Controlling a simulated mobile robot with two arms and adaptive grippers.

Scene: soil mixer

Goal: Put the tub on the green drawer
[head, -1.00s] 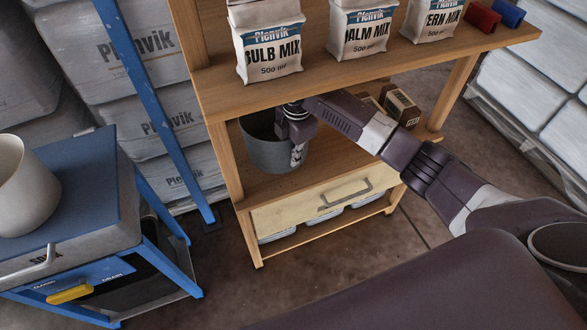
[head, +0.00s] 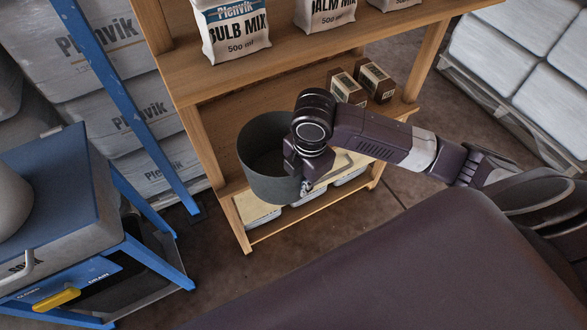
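The tub (head: 268,176) is a dark grey, open-topped pot, slightly tilted, in the middle of the head view. It hangs in front of the wooden shelf unit, out from the lower shelf. My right gripper (head: 305,184) is at the tub's right side and seems shut on its wall; the fingertips are partly hidden. The tub looks empty, though its inside is dark. My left gripper is not in view.
Bags of mix (head: 232,34) stand on the upper shelf (head: 300,68). Brown boxes (head: 374,80) are on the lower shelf at the right. A blue-framed machine (head: 75,215) with a yellow handle (head: 57,299) stands at the left.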

